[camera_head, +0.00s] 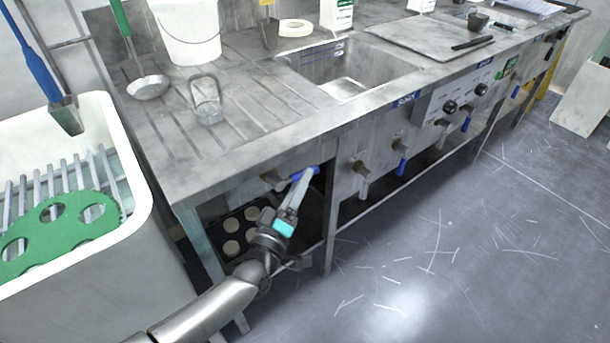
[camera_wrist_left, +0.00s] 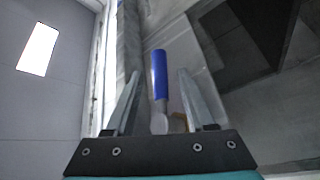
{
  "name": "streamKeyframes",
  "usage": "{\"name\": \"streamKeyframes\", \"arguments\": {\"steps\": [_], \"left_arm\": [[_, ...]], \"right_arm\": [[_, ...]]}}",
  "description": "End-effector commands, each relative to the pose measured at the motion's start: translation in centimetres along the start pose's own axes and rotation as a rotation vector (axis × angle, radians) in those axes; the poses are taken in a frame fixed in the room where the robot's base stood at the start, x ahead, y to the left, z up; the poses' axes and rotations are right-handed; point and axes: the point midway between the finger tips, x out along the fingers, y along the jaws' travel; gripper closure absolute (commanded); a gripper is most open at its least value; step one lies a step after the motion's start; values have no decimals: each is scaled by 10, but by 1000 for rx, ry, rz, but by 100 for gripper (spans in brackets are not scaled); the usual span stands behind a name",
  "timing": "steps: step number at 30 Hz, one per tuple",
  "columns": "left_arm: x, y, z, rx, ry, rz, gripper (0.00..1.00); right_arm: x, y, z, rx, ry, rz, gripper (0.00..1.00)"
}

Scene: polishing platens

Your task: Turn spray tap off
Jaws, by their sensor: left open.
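A tap with a blue lever handle (camera_head: 305,172) sits on the front panel of the bench, at its left end. Its handle points sideways to the right, while the other taps' handles hang down. My left gripper (camera_head: 303,178) is at this tap and partly covers it in the head view. In the left wrist view, the blue handle (camera_wrist_left: 160,75) lies in line with the gap between the fingers of the left gripper (camera_wrist_left: 158,88), which are apart. The handle's metal base shows between them. I cannot tell whether a finger touches it. My right gripper is not in view.
The steel bench (camera_head: 250,140) overhangs the tap. A white tub (camera_head: 140,190) with a green holed plate (camera_head: 60,232) stands left. The floor (camera_head: 440,240) in front is open.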

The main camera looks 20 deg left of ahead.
Motion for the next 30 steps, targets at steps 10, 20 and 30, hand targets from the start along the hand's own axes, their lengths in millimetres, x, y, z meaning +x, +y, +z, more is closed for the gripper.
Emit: {"name": "streamKeyframes", "arguments": {"steps": [10, 20, 30], "left_arm": [[30, 0, 0, 0, 0, -1, 45], [31, 0, 0, 0, 0, -1, 50], [31, 0, 0, 0, -1, -1, 88]], "right_arm": [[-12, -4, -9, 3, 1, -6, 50], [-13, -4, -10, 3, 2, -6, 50], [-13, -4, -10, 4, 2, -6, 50]]}}
